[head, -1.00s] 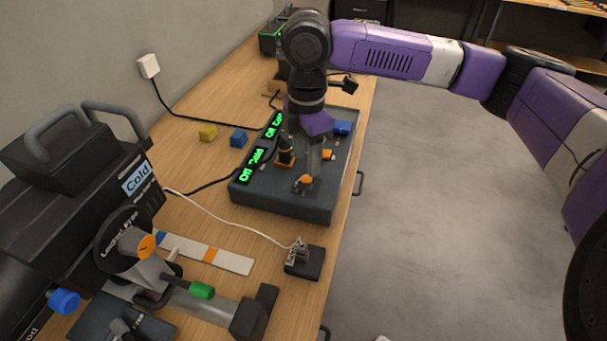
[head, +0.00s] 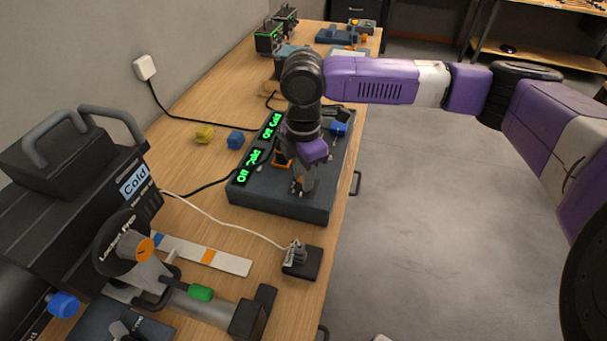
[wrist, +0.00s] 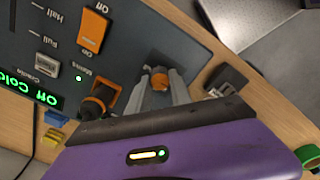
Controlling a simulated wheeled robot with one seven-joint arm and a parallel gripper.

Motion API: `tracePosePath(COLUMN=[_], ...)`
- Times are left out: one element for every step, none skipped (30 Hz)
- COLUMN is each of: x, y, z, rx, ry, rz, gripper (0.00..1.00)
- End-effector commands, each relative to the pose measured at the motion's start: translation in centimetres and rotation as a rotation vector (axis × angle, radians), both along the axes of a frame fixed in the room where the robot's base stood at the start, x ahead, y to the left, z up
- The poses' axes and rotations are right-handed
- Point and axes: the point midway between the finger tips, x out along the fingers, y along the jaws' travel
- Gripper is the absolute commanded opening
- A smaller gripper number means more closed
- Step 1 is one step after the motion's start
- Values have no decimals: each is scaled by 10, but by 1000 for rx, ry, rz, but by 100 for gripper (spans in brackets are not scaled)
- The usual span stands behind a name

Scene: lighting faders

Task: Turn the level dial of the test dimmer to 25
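The dark grey control box (head: 275,200) stands on the wooden bench and carries two green displays reading "Off" and "Cold" (head: 248,166). In the wrist view, a small dial with an orange top (wrist: 160,80) lies between my fingertips; I take it for the level dial, but its label and scale are hidden. My gripper (head: 304,190) points down over the near part of the box; it also shows in the wrist view (wrist: 160,85). Its fingers stand apart on either side of the dial. A firm grip is not visible.
A black lever with an orange base (wrist: 98,100) sits close beside my fingers. An orange rocker switch (wrist: 93,32) is farther off on the panel. A dark lamp (head: 75,205) stands at left, and a small black block (head: 301,262) lies near the bench edge.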

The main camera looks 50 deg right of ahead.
Motion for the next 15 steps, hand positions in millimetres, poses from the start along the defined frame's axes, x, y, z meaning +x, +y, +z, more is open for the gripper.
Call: tracePosePath(x=[0, 0, 0, 0, 0, 0, 0, 0, 0, 0, 0, 0, 0, 0, 0], y=[0, 0, 0, 0, 0, 0, 1, 1, 1, 1, 1, 1, 1, 1, 1], z=[0, 0, 0, 0, 0, 0, 0, 0, 1, 1, 1, 1, 2, 2, 2], rx=[0, 0, 0, 0, 0, 0, 2, 2, 2, 3, 3, 4, 4, 4, 5], ry=[1, 1, 1, 1, 1, 1, 1, 1, 1, 1, 1, 1, 1, 1, 1], rz=[0, 0, 0, 0, -1, -3, -6, -11, -19, -26, -35, -50, -63, -78, -101], gripper=[0, 0, 0, 0, 0, 0, 0, 0, 0, 0, 0, 0, 0, 0, 0])
